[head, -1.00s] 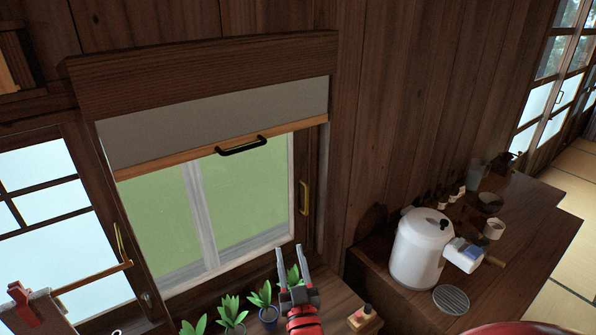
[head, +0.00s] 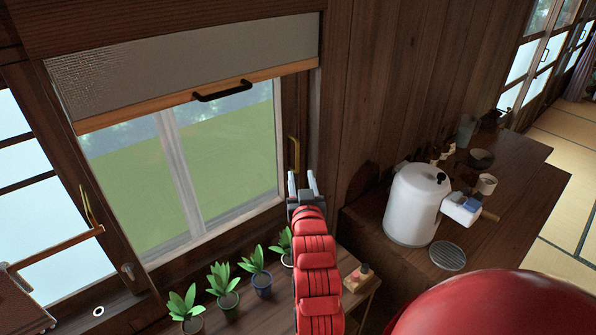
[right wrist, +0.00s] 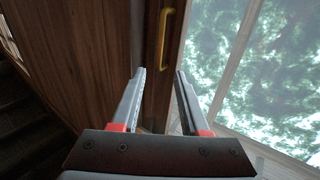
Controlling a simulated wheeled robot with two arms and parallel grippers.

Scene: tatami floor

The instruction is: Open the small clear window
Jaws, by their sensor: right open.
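The small clear window (head: 225,155) is in the wooden wall at left centre of the head view. Its two panes sit side by side behind a partly lowered grey blind. A brass handle (head: 294,154) is upright on the dark frame at the window's right side. It also shows in the right wrist view (right wrist: 166,40), ahead of the fingers. My right gripper (head: 303,184) is open and empty, just below the handle in the head view and apart from it in the wrist view. The panes look closed. My left gripper is not in view.
Several potted plants (head: 229,290) line the shelf below the window. The blind (head: 190,70) has a black handle (head: 222,91). A white cooker (head: 412,205) stands on the wooden counter at right. Another framed window (head: 40,200) with a brass handle is at left.

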